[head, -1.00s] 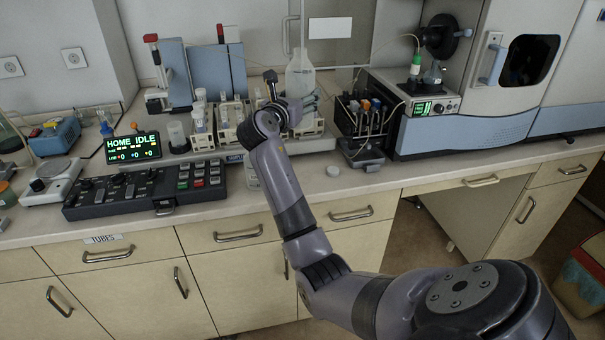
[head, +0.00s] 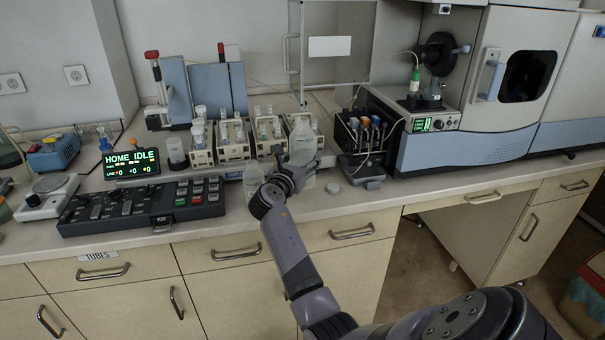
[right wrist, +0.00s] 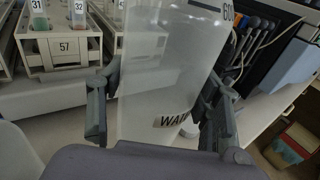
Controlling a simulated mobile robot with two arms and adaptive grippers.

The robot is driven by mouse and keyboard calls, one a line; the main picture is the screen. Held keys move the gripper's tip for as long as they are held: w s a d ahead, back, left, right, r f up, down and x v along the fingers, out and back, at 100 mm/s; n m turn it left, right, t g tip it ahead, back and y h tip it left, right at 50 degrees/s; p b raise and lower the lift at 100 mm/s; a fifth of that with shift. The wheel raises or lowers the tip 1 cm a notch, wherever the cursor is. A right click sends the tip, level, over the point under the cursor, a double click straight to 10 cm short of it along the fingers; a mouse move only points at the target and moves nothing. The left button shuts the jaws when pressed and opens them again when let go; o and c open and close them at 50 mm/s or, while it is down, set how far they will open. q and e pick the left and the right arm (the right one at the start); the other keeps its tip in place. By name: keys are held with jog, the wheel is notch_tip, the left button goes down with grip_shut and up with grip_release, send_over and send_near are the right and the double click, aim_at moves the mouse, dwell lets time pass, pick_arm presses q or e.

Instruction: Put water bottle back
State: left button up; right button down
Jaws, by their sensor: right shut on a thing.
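The water bottle (head: 303,142) is a translucent white squeeze bottle with a thin spout, upright in front of the tube racks. My right gripper (head: 298,174) is shut around its body. In the right wrist view the bottle (right wrist: 170,65) fills the middle, with part of a "WATE" label visible, between the two fingers of my right gripper (right wrist: 160,112). Its base is partly hidden by the gripper, and I cannot tell whether it touches the counter. My left gripper is not in view.
Another translucent bottle (head: 253,182) stands just left of my gripper. A round white cap (head: 333,188) lies to the right on the counter (head: 375,195). Several tube racks (head: 233,140) stand behind. A control panel (head: 140,206) is at left, a black holder (head: 362,135) at right.

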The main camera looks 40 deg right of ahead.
jog(key=shift+f, duration=2)
jog(key=shift+b, duration=0.3)
jog(key=c, duration=0.5)
grip_release()
jog(key=shift+f, duration=0.2)
jog(key=shift+a+r, duration=0.15)
jog(key=v, duration=1.1)
jog(key=shift+s+a, duration=0.2)
jog(key=shift+a, duration=0.2)
